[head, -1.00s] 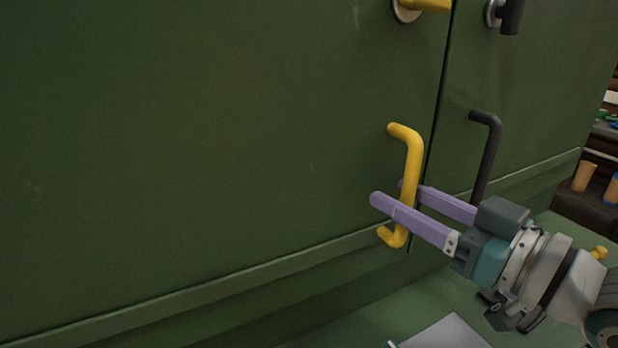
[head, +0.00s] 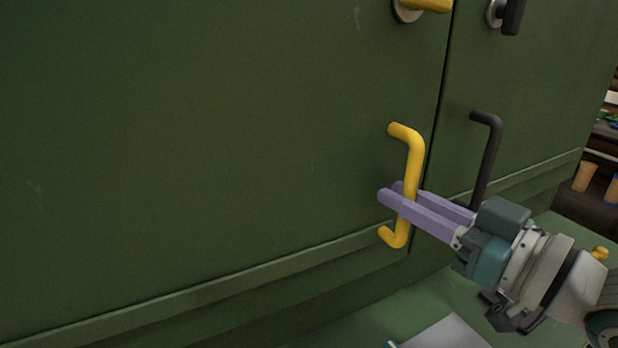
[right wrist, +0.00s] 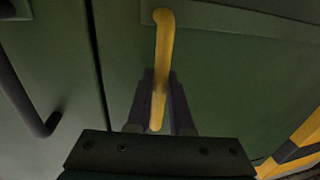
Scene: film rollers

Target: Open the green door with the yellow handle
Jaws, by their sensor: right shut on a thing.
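The green door (head: 200,140) fills the left and middle of the head view and looks closed against the door beside it. Its yellow handle (head: 413,160) is an upright bar near the door's right edge. My right gripper (head: 390,192) comes in from the right and is shut on the lower part of the bar, one purple finger on each side. In the right wrist view the yellow handle (right wrist: 163,50) runs down between the two fingers (right wrist: 160,95). My left gripper is out of view.
A yellow knob (head: 425,5) sits higher on the same door. The neighbouring green door has a black handle (head: 489,155) and a black knob (head: 510,15), close to my right gripper. Shelves with small containers (head: 586,176) stand at the far right.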

